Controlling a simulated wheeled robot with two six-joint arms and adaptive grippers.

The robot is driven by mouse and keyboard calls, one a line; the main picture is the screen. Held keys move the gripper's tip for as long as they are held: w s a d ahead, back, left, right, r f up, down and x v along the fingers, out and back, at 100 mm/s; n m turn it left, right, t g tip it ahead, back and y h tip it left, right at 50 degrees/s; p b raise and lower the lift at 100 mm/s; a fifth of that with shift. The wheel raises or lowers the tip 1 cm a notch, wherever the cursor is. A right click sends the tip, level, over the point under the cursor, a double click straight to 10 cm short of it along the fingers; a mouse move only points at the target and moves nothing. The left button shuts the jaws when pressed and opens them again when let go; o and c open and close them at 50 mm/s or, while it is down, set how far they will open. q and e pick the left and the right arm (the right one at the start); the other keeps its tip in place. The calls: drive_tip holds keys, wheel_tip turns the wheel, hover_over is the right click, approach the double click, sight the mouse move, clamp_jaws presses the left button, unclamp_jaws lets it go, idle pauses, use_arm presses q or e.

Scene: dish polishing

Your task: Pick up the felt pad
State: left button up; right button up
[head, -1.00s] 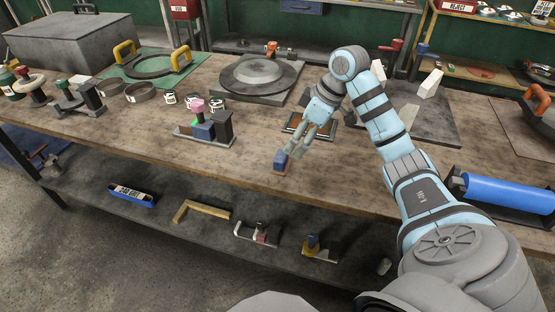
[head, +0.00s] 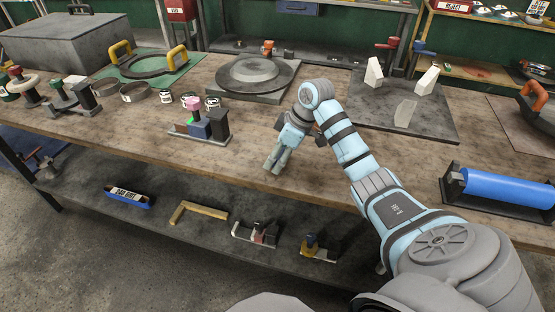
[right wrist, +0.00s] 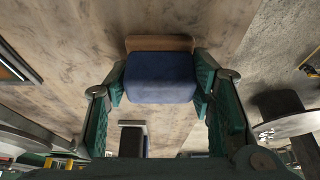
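The felt pad shows in the right wrist view as a dark blue block (right wrist: 160,78) with a brown strip along its far side. My right gripper (right wrist: 161,84) has one green finger on each side of the block, very close to its sides. Whether the fingers press on it cannot be told. In the head view my right gripper (head: 274,163) points down at the front edge of the workbench (head: 235,165) and hides the pad. My left gripper is not in view.
A fixture with a pink knob (head: 193,108) stands left of my right gripper. A round grey plate (head: 258,72) lies behind it. A dark mat (head: 440,118) with pale wedges and a blue roller (head: 508,190) are to the right. A lower shelf holds several tools.

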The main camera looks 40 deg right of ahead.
drive_tip(key=c, duration=0.4)
drive_tip(key=shift+o, duration=0.2)
drive_tip(key=shift+r, duration=0.1)
drive_tip(key=shift+r, duration=0.25)
wheel_tip(320, 180, up, 10)
drive_tip(key=p, duration=0.2)
drive_tip(key=shift+f+p, duration=0.1)
drive_tip(key=shift+p, duration=0.25)
wheel_tip(320, 180, up, 10)
drive_tip(key=p, duration=0.9)
drive_tip(key=shift+f, duration=0.15)
